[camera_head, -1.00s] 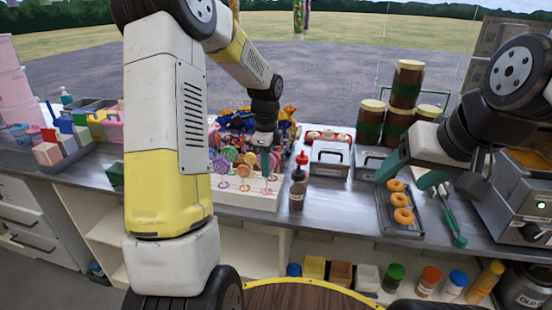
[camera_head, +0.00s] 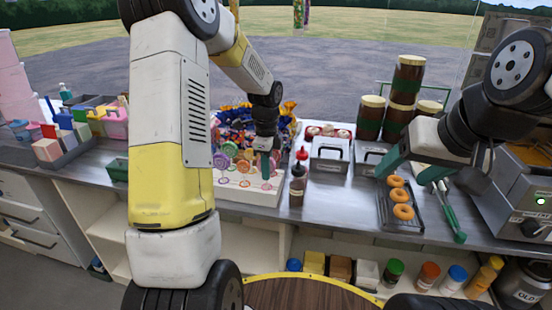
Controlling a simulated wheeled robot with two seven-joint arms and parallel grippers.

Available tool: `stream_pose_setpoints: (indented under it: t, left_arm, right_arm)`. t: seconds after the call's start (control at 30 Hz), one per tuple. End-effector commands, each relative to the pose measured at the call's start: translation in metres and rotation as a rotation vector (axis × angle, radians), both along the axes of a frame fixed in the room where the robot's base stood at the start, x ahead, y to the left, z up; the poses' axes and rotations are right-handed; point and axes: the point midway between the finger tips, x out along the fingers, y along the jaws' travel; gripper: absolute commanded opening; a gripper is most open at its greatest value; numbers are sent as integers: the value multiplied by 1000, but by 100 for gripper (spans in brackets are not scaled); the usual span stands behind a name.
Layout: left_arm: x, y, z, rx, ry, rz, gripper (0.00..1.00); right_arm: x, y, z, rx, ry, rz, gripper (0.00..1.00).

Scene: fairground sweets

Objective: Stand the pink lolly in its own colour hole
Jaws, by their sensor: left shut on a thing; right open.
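My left gripper (camera_head: 266,166) points down over the right part of the white lolly stand (camera_head: 247,194). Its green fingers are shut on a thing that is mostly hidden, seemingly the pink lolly. I cannot tell whether its stick is in a hole. The stand's top has several holes with coloured rings. Other lollies stand at its left and back, among them a purple one (camera_head: 221,160) and an orange one (camera_head: 243,166). My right gripper (camera_head: 410,168) is open and empty above the doughnut rack at the right.
A red-capped sauce bottle (camera_head: 297,186) stands close to the right of the stand. Wrapped sweets (camera_head: 250,122) are heaped behind it. A doughnut rack (camera_head: 386,217) and a green-handled tool (camera_head: 450,220) lie farther right. A green block (camera_head: 117,169) lies to the left.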

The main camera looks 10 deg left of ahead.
Motion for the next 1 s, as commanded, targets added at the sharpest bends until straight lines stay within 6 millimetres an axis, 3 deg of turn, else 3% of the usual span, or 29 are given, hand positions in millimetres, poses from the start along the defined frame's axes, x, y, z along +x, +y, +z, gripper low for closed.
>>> stream_pose_setpoints:
  t: [0.3, 0.33, 0.47, 0.67, 0.8, 1.0]
  left_arm:
    - [0, 0, -4, 0, 0, 0, 0]
    - [0, 0, -4, 0, 0, 0, 18]
    - [0, 0, -4, 0, 0, 0, 41]
    - [0, 0, -4, 0, 0, -1, 41]
    - [0, 0, -4, 0, 0, -1, 65]
    - [0, 0, -4, 0, 0, -1, 67]
  right_arm:
    - [0, 0, 0, 0, 0, 0, 65]
    - [0, 0, 0, 0, 0, 0, 65]
    - [0, 0, 0, 0, 0, 0, 65]
    - [0, 0, 0, 0, 0, 0, 65]
    - [0, 0, 0, 0, 0, 0, 65]
    - [0, 0, 0, 0, 0, 0, 65]
